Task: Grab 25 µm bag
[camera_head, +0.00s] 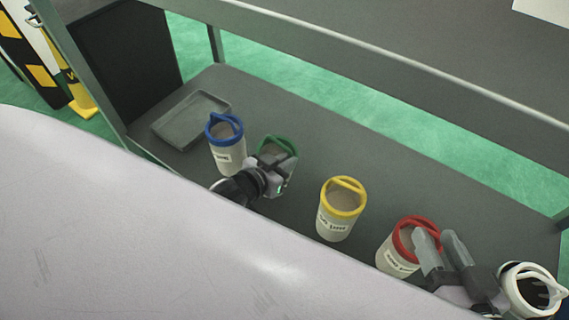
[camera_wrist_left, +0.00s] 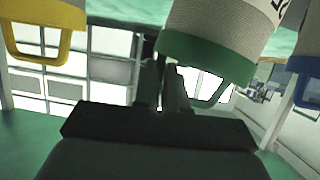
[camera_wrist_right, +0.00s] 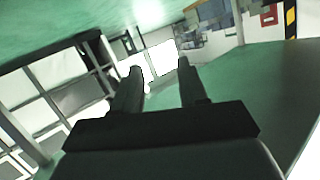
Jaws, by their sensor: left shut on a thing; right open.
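Filter bags with coloured rims and handles stand on a grey shelf (camera_head: 300,225); their labels are too small to read, so I cannot tell which is 25 µm. The green-rimmed bag (camera_head: 284,143) is partly hidden behind my left gripper (camera_head: 272,168). In the left wrist view the green-rimmed bag (camera_wrist_left: 215,35) shows its handle at the fingertips of my left gripper (camera_wrist_left: 166,75), which is shut on it. My right gripper (camera_head: 437,242) is open and empty, beside the red-rimmed bag (camera_head: 395,254). It also shows in the right wrist view (camera_wrist_right: 158,70).
A blue-rimmed bag (camera_head: 228,155) stands left of the green one, and a yellow-rimmed bag (camera_head: 336,222) right of it. A white-rimmed bag (camera_head: 515,290) is at the far right. A grey tray (camera_head: 180,125) lies at the left end. The shelf behind the bags is clear.

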